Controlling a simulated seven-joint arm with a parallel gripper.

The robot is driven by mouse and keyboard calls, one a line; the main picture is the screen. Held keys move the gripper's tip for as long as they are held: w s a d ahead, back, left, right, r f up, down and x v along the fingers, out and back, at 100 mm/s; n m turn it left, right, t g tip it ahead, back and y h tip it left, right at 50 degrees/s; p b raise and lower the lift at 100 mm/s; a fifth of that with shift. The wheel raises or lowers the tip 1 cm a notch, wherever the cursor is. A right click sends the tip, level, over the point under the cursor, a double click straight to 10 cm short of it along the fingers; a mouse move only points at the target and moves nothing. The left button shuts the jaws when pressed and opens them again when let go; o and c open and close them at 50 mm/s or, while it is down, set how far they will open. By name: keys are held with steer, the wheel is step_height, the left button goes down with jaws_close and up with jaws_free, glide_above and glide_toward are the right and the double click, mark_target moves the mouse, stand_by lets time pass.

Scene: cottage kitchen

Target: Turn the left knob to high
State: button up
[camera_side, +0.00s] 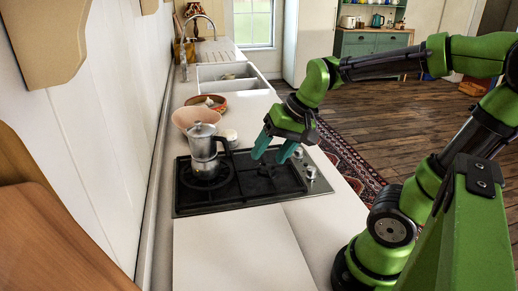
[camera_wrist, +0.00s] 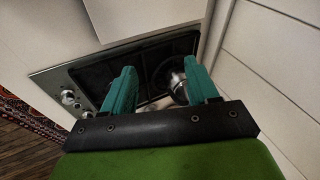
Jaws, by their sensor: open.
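The black hob (camera_side: 222,203) has two silver knobs on its right edge in the side view, a nearer knob (camera_side: 311,172) and a farther knob (camera_side: 298,152). In the wrist view one knob (camera_wrist: 68,97) and another knob (camera_wrist: 87,115) show on the metal strip left of my fingers. My gripper (camera_side: 271,154) has teal fingers, apart and empty, pointing down above the right part of the hob. The fingers are to the left of the knobs in the side view and touch neither. I cannot read the knobs' settings.
A silver moka pot (camera_side: 203,143) stands on the hob's left burner, near my fingers. Behind it are a pink bowl (camera_side: 196,116) and a brown dish (camera_side: 213,101). The white worktop (camera_side: 240,250) in front of the hob is clear.

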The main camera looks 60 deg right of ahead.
steer(key=w+d+f+m+g, duration=0.25)
steer(key=d+m, duration=0.35)
steer(key=d, duration=0.3)
steer(key=m+g+h, duration=0.2)
steer(key=m+g, duration=0.1)
steer(key=m, duration=1.4)
glide_above(313, 168)
step_height(313, 168, down, 17)
steer(key=shift+a+f, duration=0.1)
steer(key=shift+a, duration=0.05)
steer(key=c, duration=1)
steer(key=shift+c, duration=0.2)
